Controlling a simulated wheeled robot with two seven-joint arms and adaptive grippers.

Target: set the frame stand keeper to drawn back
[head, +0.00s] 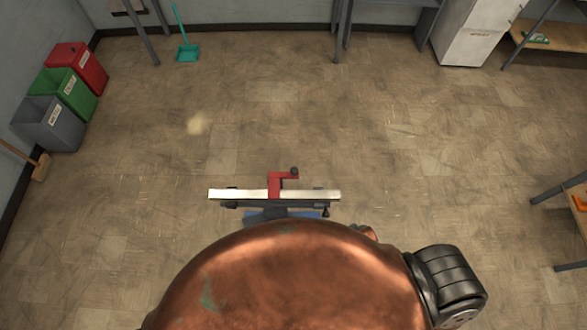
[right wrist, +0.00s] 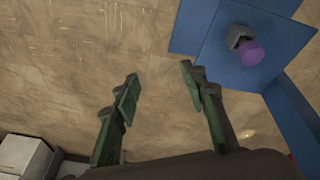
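In the right wrist view, a purple round-ended knob (right wrist: 250,53) sticks out of a small grey block (right wrist: 237,36) on a blue plate (right wrist: 200,28). I cannot tell whether this is the keeper or how it is set. My right gripper (right wrist: 158,74) is open and empty, with only floor showing between its green-padded fingers. The knob lies to the right of the fingertips, apart from them. In the head view, a pale metal bar (head: 235,194) carries a red bracket (head: 274,185) with a black knob (head: 294,171). Blue parts (head: 258,217) show below it. My left gripper is not in view.
A blue beam (right wrist: 292,108) runs down the right side of the right wrist view. In the head view, grey, green (head: 67,92) and red bins stand at far left, and shelving legs (head: 556,190) at right. The lower middle is blocked from sight.

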